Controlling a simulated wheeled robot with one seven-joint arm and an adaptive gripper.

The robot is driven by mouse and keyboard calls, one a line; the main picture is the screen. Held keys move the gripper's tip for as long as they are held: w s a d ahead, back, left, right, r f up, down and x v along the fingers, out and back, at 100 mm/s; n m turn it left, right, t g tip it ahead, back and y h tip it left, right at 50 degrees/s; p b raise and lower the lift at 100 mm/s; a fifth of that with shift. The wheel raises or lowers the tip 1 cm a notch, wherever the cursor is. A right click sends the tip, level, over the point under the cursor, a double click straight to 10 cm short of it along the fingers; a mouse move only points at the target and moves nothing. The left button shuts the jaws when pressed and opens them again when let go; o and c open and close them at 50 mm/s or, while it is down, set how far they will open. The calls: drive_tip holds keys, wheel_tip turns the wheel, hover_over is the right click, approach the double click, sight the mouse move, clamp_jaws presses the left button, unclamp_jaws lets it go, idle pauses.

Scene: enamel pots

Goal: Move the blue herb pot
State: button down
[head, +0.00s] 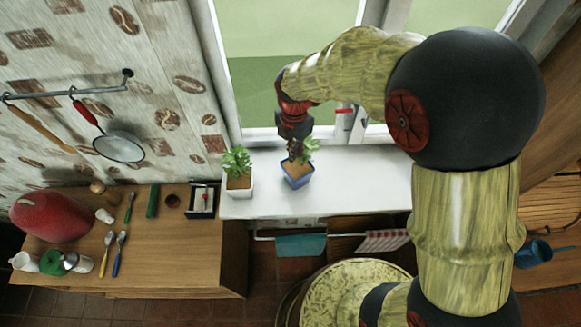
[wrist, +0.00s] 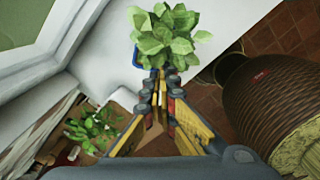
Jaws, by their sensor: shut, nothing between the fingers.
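The blue herb pot (head: 298,182) stands on the white windowsill, with brown soil and a green herb. In the wrist view its leaves (wrist: 168,30) lie just beyond the fingertips; only a bit of blue rim (wrist: 135,57) shows. My gripper (head: 295,152) points down over this pot, at its leaves, and hides part of the plant. In the wrist view my gripper (wrist: 160,84) is shut with nothing held. I cannot tell whether the fingers touch the leaves.
A white herb pot (head: 239,184) stands left of the blue one; its leaves also show in the wrist view (wrist: 92,130). The windowsill (head: 355,180) is clear to the right. The window is behind. A wooden counter (head: 190,250) with utensils stands at left.

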sight(293, 174)
wheel_tip(293, 174, down, 10)
drive_tip(key=n, duration=0.2)
drive_tip(key=shift+n, duration=0.4)
drive_tip(key=shift+s, duration=0.1)
drive_tip(key=s, duration=0.1)
drive_tip(key=s+a, duration=0.2)
drive_tip(key=s, duration=0.1)
idle(0.4)
drive_tip(key=shift+a+r, duration=0.1)
